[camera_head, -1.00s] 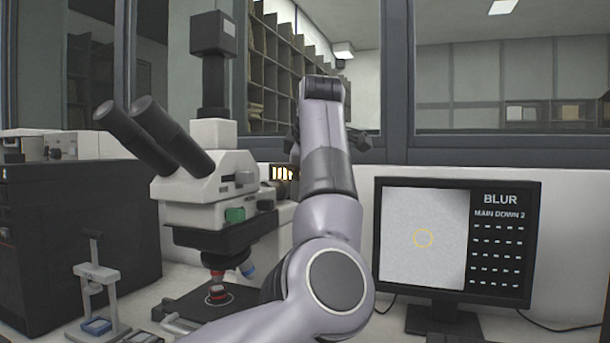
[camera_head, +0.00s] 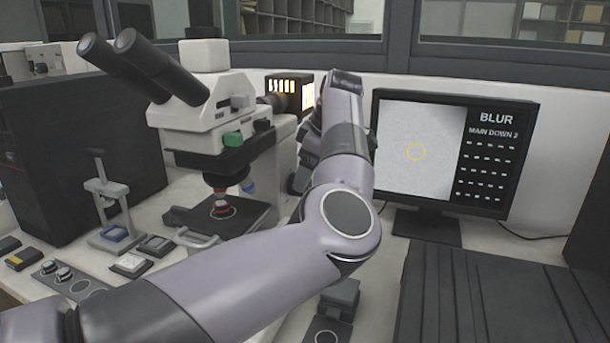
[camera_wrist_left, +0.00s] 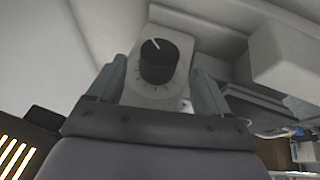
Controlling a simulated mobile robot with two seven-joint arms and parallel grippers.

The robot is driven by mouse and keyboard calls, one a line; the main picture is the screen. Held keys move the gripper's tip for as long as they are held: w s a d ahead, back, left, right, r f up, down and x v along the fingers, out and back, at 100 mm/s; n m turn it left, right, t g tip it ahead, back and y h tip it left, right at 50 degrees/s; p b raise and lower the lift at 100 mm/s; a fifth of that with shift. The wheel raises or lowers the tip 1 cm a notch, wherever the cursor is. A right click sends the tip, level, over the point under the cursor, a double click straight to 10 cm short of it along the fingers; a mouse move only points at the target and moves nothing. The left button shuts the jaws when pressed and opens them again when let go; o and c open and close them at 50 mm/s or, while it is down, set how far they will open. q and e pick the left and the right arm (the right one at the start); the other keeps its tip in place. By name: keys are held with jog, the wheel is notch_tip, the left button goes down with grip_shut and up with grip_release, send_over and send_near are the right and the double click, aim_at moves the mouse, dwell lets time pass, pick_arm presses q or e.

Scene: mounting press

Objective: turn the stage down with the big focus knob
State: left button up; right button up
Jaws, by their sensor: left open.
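The microscope (camera_head: 196,125) stands left of centre, with its black stage (camera_head: 252,212) under the objectives. A round black knob (camera_wrist_left: 155,62) with a white line shows in the left wrist view, on a pale block with tick marks around it. My left gripper (camera_wrist_left: 160,72) is open, one finger on each side of this knob; I cannot tell whether they touch it. In the head view my arm hides the knob and most of the gripper. My right gripper is not in view.
The lit lamp housing (camera_head: 290,95) is behind the microscope. A small press stand (camera_head: 110,205) and several small items lie at left. A dark ribbed surface (camera_head: 490,290) fills the lower right.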

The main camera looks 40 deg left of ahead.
pick_arm(q)
jog(key=shift+x, duration=1.75)
jog(key=shift+c, duration=0.3)
